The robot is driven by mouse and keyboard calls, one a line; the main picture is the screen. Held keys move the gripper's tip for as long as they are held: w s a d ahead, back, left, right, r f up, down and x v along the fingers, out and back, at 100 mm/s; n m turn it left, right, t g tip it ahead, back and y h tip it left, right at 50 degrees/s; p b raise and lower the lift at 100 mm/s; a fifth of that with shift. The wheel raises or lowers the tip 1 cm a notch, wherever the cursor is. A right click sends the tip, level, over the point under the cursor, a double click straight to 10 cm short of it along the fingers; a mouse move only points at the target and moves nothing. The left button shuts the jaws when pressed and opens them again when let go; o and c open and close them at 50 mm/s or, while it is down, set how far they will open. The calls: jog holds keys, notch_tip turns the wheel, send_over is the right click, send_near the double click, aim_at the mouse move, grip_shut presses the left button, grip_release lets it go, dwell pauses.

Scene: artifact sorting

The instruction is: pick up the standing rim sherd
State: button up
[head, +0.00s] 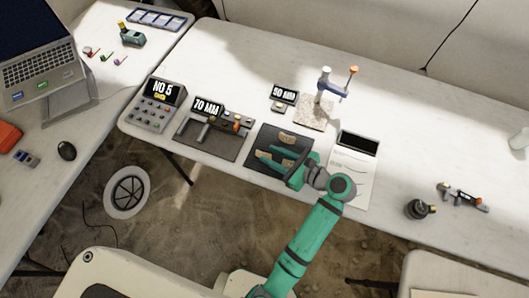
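A tan sherd (289,138) lies on the dark mat (263,133) towards its back right. Another small tan piece (262,154) shows among the green fingers of my gripper (267,154), over the front part of the mat. The fingers look spread apart and point left, with the wrist to the right. I cannot tell which piece is the standing rim sherd, nor whether a finger touches the near piece. The gripper hides part of the mat's front.
Left of the mat is a caliper-like tool on a grey board (215,141) with a "70 MM" display (208,106). A stand with a post (324,85) is behind, right of a "50 MM" display (285,95). A paper sheet (351,166) lies right.

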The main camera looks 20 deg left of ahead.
aim_at(264, 153)
jog(key=shift+f+x, duration=0.15)
jog(key=shift+x, duration=1.55)
jog(key=shift+f+x, duration=0.1)
jog(key=shift+x, duration=1.55)
jog(key=shift+s, duration=0.1)
grip_shut()
